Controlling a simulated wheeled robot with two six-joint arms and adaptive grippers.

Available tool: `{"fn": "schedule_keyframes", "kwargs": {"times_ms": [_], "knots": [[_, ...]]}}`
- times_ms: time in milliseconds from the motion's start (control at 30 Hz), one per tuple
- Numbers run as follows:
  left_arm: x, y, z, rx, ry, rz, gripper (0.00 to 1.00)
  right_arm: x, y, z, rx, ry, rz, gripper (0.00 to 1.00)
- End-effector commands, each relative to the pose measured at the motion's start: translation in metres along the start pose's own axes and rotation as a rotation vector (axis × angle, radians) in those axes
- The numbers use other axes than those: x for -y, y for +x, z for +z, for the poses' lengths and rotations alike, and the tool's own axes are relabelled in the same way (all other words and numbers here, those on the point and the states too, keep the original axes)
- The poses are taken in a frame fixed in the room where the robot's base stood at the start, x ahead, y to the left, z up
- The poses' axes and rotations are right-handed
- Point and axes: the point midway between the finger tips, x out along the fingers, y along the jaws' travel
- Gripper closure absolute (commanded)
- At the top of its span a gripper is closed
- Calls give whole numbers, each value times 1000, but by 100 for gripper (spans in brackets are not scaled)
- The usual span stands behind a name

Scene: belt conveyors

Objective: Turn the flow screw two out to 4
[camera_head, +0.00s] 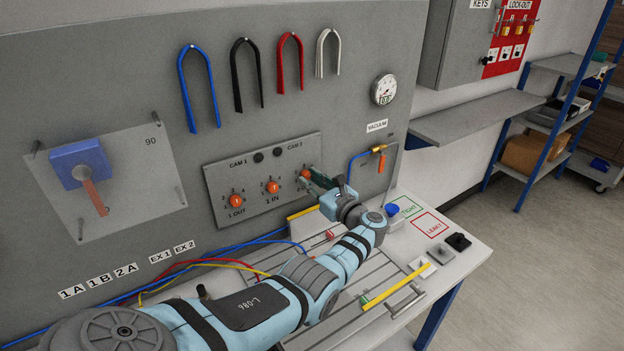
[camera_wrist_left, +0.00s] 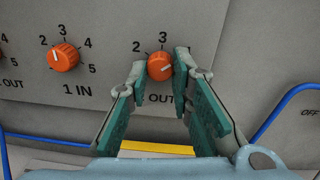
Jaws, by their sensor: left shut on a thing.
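The flow screw two out is an orange knob (camera_head: 304,173) at the right end of a grey panel (camera_head: 258,165). In the left wrist view this knob (camera_wrist_left: 160,67) shows the numbers 2 and 3 above it and OUT below; the rest of its scale is hidden by my fingers. My left gripper (camera_head: 315,179) has green-padded fingers, one on each side of the knob, shut on it; its fingertips also show in the left wrist view (camera_wrist_left: 160,72). I cannot tell for certain where the knob's pointer stands. My right gripper is not in view.
Beside it sit the orange 1 IN knob (camera_head: 272,187) and the 1 OUT knob (camera_head: 236,200). A blue tube (camera_head: 361,156) and a small orange-handled valve (camera_head: 379,149) are right of the panel. A slatted bench (camera_head: 345,318) with a yellow bar (camera_head: 395,287) lies below.

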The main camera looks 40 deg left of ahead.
Motion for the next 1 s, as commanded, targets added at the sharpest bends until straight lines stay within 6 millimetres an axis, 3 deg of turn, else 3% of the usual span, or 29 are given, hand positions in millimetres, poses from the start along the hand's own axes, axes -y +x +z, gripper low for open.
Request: {"fn": "schedule_keyframes", "kwargs": {"times_ms": [300,833,867,967,1000], "knots": [[0,-1,-2,2,134,0,100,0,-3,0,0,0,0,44],[-1,-1,-2,3,161,0,100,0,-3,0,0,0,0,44],[-1,-1,-2,3,161,0,76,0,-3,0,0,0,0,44],[-1,-1,-2,4,160,0,60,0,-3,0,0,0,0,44],[-1,0,-2,4,160,0,59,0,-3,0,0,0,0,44]]}}
